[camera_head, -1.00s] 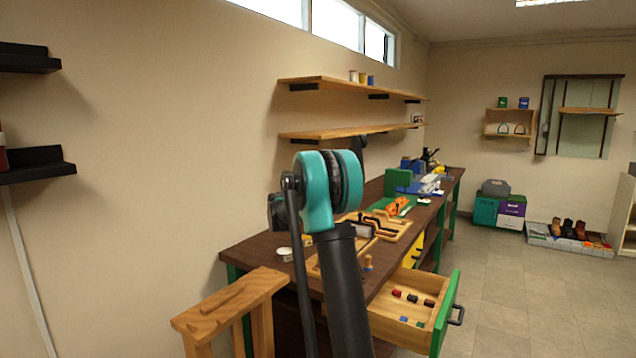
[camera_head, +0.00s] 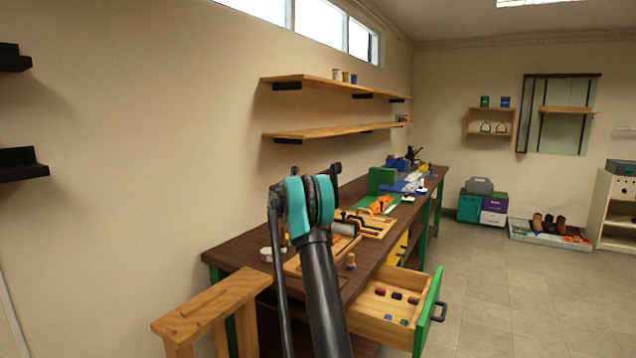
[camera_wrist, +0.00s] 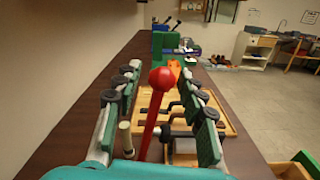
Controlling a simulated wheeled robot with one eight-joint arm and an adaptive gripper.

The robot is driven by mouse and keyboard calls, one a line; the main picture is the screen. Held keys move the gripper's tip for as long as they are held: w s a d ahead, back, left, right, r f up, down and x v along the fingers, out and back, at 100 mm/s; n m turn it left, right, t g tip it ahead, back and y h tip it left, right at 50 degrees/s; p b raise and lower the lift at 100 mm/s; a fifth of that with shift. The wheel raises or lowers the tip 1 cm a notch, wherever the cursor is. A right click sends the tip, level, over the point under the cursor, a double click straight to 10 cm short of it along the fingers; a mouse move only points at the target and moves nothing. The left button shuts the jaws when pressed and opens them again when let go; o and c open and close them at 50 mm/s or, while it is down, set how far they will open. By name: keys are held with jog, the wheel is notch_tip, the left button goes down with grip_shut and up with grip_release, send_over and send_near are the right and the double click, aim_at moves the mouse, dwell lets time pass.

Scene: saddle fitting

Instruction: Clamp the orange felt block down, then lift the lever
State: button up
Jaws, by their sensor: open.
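In the wrist view a red lever with a round red knob (camera_wrist: 161,79) stands up between the fingers of my gripper (camera_wrist: 163,92). The fingers are open, with a gap on each side of the knob. I cannot tell how near in depth the knob is. The orange felt block (camera_wrist: 174,69) shows partly behind the knob, farther along the bench. In the head view my arm hides the red lever, and the fingers are not clear.
The dark workbench (camera_head: 232,248) runs away along the wall. A green block (camera_head: 381,179) stands farther back on it. An open drawer (camera_head: 375,327) with several small items juts out at the front right. A wooden stand (camera_head: 222,300) is at the near left.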

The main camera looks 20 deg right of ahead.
jog(key=shift+x, duration=2.2)
grip_shut()
